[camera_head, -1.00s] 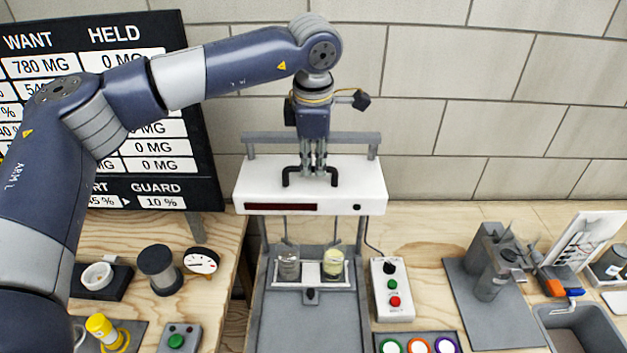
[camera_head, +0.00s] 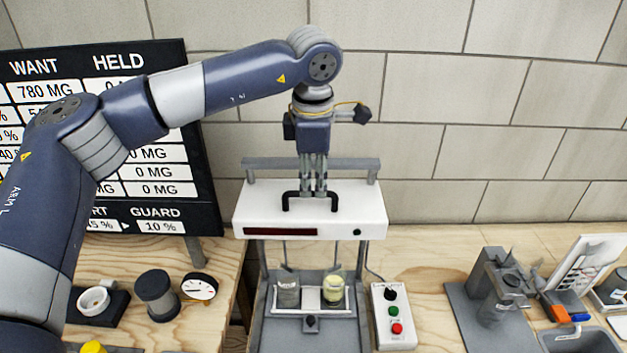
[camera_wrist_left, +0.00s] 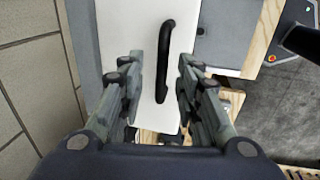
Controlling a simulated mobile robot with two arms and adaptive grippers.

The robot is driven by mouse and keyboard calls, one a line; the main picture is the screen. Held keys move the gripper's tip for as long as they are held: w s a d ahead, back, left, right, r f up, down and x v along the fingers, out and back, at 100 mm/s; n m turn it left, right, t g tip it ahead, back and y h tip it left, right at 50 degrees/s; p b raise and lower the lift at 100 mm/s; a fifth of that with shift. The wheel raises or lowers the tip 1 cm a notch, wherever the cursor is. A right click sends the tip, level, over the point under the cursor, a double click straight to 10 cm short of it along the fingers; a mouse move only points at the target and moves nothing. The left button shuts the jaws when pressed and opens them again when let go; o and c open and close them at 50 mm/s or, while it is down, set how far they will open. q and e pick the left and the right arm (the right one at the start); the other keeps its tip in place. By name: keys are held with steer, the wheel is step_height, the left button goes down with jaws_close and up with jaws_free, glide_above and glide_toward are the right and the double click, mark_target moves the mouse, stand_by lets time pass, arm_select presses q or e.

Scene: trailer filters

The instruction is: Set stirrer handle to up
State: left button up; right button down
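The stirrer is a white head (camera_head: 350,215) with a grey rail behind it, on a grey stand (camera_head: 262,325). Its black bar handle (camera_head: 311,196) lies across the top of the head. My left gripper (camera_head: 312,190) points down at the handle from above. In the left wrist view the black handle (camera_wrist_left: 163,60) runs between the two spread fingers (camera_wrist_left: 160,85), with a gap on both sides, so the gripper is open and empty. Two thin rods hang from the head towards two beakers, one grey (camera_head: 288,292), one pale yellow (camera_head: 333,290). My right gripper is not in view.
A white control box (camera_head: 393,318) with a black knob, green button and red button stands right of the stirrer. A gauge (camera_head: 199,288) and a dark cylinder (camera_head: 156,294) stand on the left. A grey device (camera_head: 497,290) stands at right.

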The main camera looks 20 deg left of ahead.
arm_select(q)
step_height(320, 180, up, 10)
steer(key=s, duration=0.2)
steer(key=shift+d+r, duration=0.25)
steer(key=shift+d, duration=0.05)
